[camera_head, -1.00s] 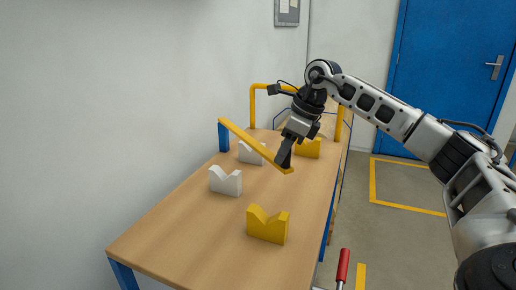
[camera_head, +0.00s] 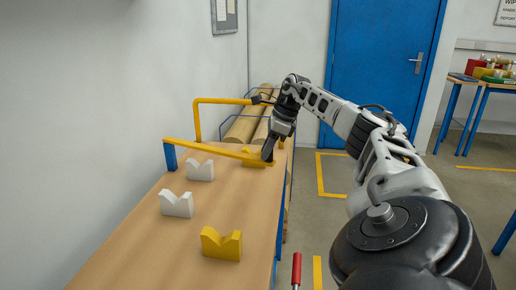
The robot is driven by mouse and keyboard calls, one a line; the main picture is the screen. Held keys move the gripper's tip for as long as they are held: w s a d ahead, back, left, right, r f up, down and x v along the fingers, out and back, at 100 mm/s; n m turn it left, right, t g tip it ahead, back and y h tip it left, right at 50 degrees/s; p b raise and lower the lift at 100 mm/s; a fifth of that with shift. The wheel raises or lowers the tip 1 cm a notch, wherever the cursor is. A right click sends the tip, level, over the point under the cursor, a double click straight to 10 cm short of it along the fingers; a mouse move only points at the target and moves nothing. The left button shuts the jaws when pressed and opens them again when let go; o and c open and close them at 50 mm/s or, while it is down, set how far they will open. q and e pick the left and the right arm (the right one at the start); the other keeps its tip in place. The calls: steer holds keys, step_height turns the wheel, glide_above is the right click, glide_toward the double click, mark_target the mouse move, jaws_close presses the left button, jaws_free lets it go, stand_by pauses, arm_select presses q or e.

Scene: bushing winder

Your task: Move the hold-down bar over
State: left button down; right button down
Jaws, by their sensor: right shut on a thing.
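The hold-down bar (camera_head: 215,150) is a long yellow bar reaching from a blue post (camera_head: 170,157) at the bench's left edge rightward across the bench. My right gripper (camera_head: 267,154) is shut on its right end, fingers pointing down. The bar passes in front of the far yellow V-block (camera_head: 253,158), partly hiding it; I cannot tell whether they touch. Two white V-blocks, one farther (camera_head: 200,171) and one nearer (camera_head: 176,205), and a near yellow V-block (camera_head: 221,245) stand on the wooden bench (camera_head: 150,250). My left gripper is not in view.
A yellow frame (camera_head: 225,100) stands behind the bar, with tan rolls (camera_head: 243,128) beyond it. A red-handled tool (camera_head: 296,268) is at the bench's near right. The wall borders the bench on the left. Open floor lies right of the bench, before a blue door (camera_head: 385,60).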

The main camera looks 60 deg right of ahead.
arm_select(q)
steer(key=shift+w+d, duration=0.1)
arm_select(e)
steer(key=c, duration=1.2)
jaws_free()
steer(key=shift+d+f, duration=0.1)
steer(key=shift+c, duration=0.2)
arm_select(q)
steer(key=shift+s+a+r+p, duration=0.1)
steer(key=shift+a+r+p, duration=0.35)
steer(key=shift+p, duration=0.8)
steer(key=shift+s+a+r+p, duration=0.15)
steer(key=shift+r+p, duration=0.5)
steer(key=shift+p, duration=0.55)
arm_select(e)
steer(key=v, duration=1.6)
